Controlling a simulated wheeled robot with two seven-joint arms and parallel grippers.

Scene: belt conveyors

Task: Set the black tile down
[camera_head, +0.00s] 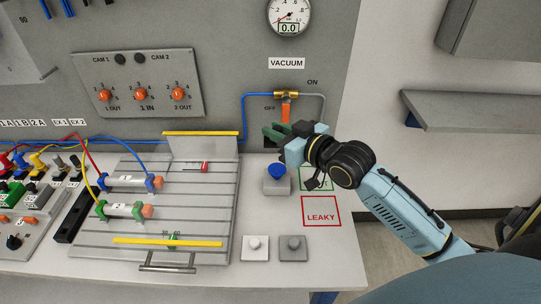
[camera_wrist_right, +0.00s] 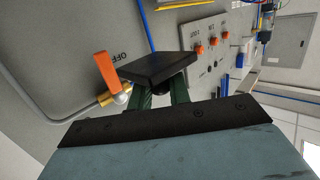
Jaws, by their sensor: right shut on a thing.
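The black tile (camera_wrist_right: 158,66) is a flat dark plate at the fingertips of my right gripper (camera_wrist_right: 163,92) in the wrist view. The gripper's green fingers are shut on it. In the head view my right gripper (camera_head: 276,133) is by the grey wall panel, just below the orange valve handle (camera_head: 286,112). A dark patch shows by its fingers there, but I cannot tell how much of it is the tile. A green-outlined square (camera_head: 329,185) on the table is partly hidden by my wrist. A red-outlined square marked LEAKY (camera_head: 321,212) is bare. My left gripper is not in view.
A blue-topped button box (camera_head: 277,180) stands on the table below my right gripper. Two grey knobs (camera_head: 257,247) (camera_head: 293,247) are near the front edge. A slotted plate (camera_head: 190,225) with cylinders and hoses fills the left. A blue hose and brass valve run along the wall.

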